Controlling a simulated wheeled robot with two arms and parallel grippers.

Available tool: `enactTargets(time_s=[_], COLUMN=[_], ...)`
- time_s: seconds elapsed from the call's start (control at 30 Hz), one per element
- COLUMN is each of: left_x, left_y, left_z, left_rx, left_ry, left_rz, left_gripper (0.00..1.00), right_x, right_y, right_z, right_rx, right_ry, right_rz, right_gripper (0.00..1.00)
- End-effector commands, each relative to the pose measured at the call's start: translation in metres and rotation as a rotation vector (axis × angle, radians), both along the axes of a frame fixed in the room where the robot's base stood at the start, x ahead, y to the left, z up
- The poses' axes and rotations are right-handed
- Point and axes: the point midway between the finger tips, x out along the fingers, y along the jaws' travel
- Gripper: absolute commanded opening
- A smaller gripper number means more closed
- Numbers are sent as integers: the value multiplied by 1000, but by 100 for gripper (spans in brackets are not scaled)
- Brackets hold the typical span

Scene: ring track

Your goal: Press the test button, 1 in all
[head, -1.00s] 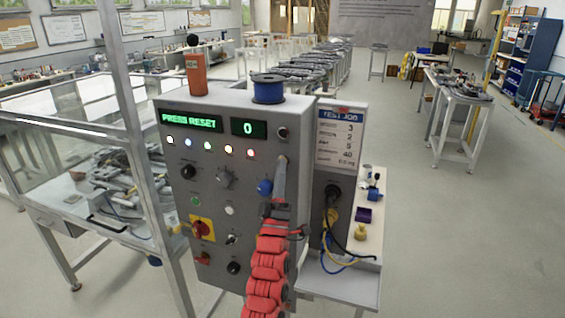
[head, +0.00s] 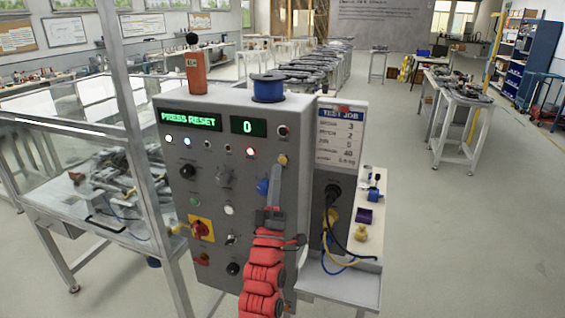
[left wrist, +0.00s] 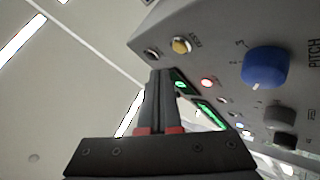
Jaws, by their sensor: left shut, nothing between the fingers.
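A grey control panel (head: 180,225) stands in front of me with several buttons, knobs and lamps. A yellow button (head: 283,159) is at its upper right; in the left wrist view the yellow button (left wrist: 181,45) has a label too small to read. A green button (head: 194,201) and a white button (head: 229,210) sit lower. I cannot tell which one is the test button. My left gripper (head: 277,170) is shut and empty, pointing up, with its tip just below the yellow button in the head view. In the left wrist view the left gripper (left wrist: 160,75) appears apart from the button. My right gripper is out of view.
The green display (head: 190,119) reads "PRESS RESET" and a smaller display (head: 248,126) reads 0. A blue knob (left wrist: 265,66) marked PITCH is near the gripper. A blue spool (head: 268,88) stands on top. A side shelf (head: 340,285) with cables is at the right.

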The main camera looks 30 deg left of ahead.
Motion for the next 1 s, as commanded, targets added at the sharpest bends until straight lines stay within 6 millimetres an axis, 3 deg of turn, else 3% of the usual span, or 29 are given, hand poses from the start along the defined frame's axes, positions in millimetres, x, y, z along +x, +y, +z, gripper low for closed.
enactTargets(time_s=[0.3,1.0], left_x=[-28,-28], left_y=[-6,-7], left_z=[-1,0], left_rx=[-2,-1], left_ry=[-1,1], left_rz=[-1,-1], left_gripper=[0,0], right_x=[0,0], right_y=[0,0], right_z=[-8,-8], right_rx=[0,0], right_ry=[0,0], right_rz=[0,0], right_gripper=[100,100])
